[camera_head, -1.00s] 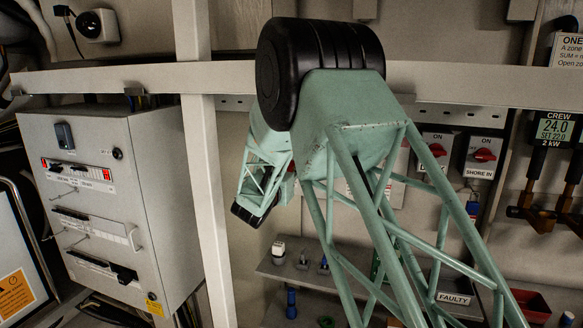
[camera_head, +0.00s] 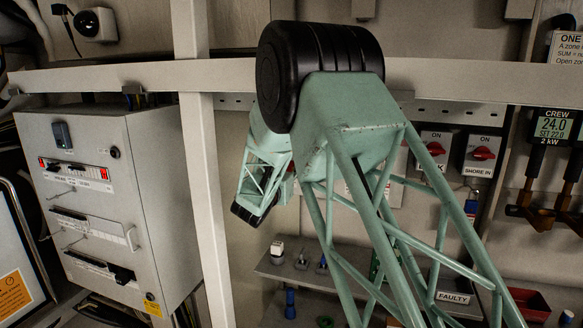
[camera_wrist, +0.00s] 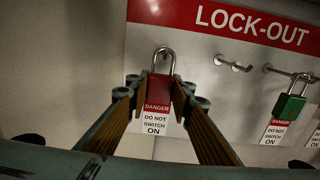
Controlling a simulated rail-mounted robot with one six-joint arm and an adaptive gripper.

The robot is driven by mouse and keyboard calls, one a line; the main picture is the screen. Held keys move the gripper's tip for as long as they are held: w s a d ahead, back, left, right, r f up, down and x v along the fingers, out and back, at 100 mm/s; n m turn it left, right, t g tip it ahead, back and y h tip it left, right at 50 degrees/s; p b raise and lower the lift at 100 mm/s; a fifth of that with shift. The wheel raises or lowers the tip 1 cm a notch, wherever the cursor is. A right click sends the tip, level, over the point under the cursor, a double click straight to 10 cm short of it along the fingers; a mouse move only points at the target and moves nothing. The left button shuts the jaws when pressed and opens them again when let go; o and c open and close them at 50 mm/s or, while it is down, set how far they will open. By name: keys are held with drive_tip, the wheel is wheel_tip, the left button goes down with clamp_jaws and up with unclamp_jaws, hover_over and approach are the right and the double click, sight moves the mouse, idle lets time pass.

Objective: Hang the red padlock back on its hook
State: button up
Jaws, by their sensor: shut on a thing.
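The red padlock (camera_wrist: 159,91) is upright between the fingertips of my gripper (camera_wrist: 161,88) in the wrist view. The fingers are shut on its body, and its silver shackle stands up above them. A white tag with a red DANGER band (camera_wrist: 157,117) hangs below the padlock. The white LOCK-OUT board (camera_wrist: 190,60) is behind it. A bare metal hook (camera_wrist: 232,63) sticks out of the board to the right of the padlock. Whether another hook is behind the shackle, I cannot tell. In the head view my arm hides the gripper's fingers and the padlock.
A green padlock (camera_wrist: 289,104) with a DANGER tag hangs from another hook at the right of the board. In the head view, a pale horizontal beam (camera_head: 470,84) and an upright post (camera_head: 207,190) stand near my arm. A shelf (camera_head: 310,275) with small items is below.

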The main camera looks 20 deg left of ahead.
drive_tip(key=o, duration=1)
drive_tip(key=shift+s+d, duration=0.15)
drive_tip(key=shift+s, duration=2.85)
drive_tip(key=shift+s+d, duration=0.15)
drive_tip(key=shift+s, duration=2.85)
